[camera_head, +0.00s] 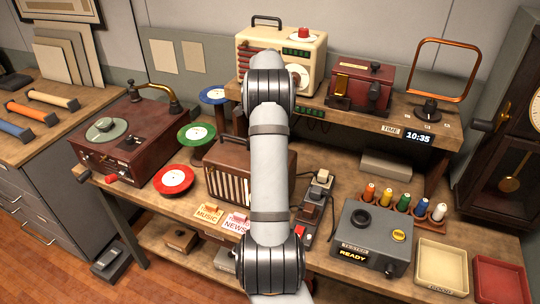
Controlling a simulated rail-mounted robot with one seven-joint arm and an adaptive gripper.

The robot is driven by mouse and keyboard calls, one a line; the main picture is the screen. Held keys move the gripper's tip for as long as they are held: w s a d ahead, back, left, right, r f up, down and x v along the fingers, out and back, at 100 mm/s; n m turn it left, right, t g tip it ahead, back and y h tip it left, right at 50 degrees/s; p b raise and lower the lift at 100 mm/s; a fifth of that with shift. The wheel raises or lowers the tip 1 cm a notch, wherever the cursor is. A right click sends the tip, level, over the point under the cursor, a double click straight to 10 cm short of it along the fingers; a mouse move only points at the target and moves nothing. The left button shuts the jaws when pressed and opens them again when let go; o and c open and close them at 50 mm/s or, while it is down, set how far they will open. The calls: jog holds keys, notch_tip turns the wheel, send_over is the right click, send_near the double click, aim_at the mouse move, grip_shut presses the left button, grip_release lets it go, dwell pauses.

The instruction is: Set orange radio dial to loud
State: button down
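No wholly orange radio is plain to see. A cream radio (315,56) with red-orange slats stands on the raised shelf at the back, with a green display (297,52). A round pale dial (299,76) is on its front, partly hidden by my arm; its setting is too small to read. A red-orange knob (304,35) sits on a white disc on its top. A brown wooden radio (225,168) with pale slats stands on the lower bench, partly behind my arm. My arm crosses the middle of the view; my gripper does not show.
A dark red record player (140,155) stands at the left, with coloured discs beside it. A grey machine (372,237), spools and trays (443,262) fill the right bench.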

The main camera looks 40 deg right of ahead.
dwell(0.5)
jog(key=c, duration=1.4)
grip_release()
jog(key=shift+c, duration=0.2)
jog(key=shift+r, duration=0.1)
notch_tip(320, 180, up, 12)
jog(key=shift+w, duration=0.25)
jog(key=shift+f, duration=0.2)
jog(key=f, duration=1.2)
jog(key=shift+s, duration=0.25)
